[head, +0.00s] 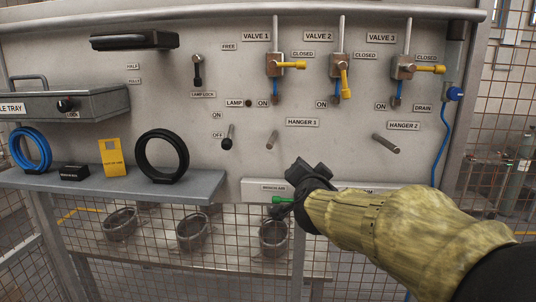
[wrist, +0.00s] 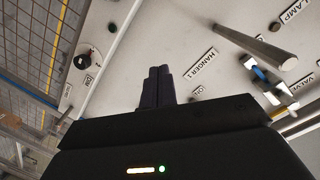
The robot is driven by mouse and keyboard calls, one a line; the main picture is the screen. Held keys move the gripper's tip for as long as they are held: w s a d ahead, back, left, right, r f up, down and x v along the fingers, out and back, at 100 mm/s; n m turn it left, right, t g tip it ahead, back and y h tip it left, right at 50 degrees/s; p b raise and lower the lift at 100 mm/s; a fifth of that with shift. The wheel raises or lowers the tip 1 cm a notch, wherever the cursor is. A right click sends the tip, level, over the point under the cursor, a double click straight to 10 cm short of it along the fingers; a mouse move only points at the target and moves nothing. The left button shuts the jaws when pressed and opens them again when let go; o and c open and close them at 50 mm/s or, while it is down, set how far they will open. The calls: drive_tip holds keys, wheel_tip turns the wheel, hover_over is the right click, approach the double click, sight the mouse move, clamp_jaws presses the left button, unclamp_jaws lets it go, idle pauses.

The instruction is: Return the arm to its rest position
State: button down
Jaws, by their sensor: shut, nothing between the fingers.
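My arm, in a yellowish sleeve, reaches in from the lower right of the head view. My gripper (head: 284,209) is in front of the lower panel edge, below the HANGER 1 label (head: 302,122). In the wrist view my gripper (wrist: 158,70) has its dark fingers together, with nothing between them. The panel (wrist: 135,55) lies beyond the fingertips. Whether they touch anything cannot be told. The hanger 1 peg (head: 272,140) is bare and shows large in the wrist view (wrist: 255,43). The hanger 2 peg (head: 386,143) is bare too.
A shelf (head: 205,190) at left holds a blue coil (head: 31,148), a black coil (head: 162,156) and a yellow card (head: 111,157). Yellow handles mark valve 1 (head: 292,65), valve 2 (head: 345,82) and valve 3 (head: 430,69). A green fitting (head: 284,199) is beside my gripper.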

drive_tip(key=s+f+n+g+y, duration=0.1)
drive_tip(key=s+f+n+g, duration=0.3)
drive_tip(key=f, duration=0.6)
drive_tip(key=s+f+n+g+y, duration=0.25)
drive_tip(key=s+f, duration=0.25)
drive_tip(key=f, duration=0.5)
drive_tip(key=s+d+f+n+g+h, duration=0.1)
drive_tip(key=s+d+f+g, duration=0.1)
drive_tip(key=s+f, duration=0.3)
drive_tip(key=s+d+f+n+g, duration=0.1)
drive_tip(key=s+d+f+g, duration=0.2)
drive_tip(key=s, duration=0.7)
wheel_tip(320, 180, down, 3)
drive_tip(key=shift+s+f+n+g+h, duration=0.1)
drive_tip(key=shift+s+n+g+h, duration=0.3)
drive_tip(key=shift+g, duration=0.75)
drive_tip(key=shift+w+a, duration=0.1)
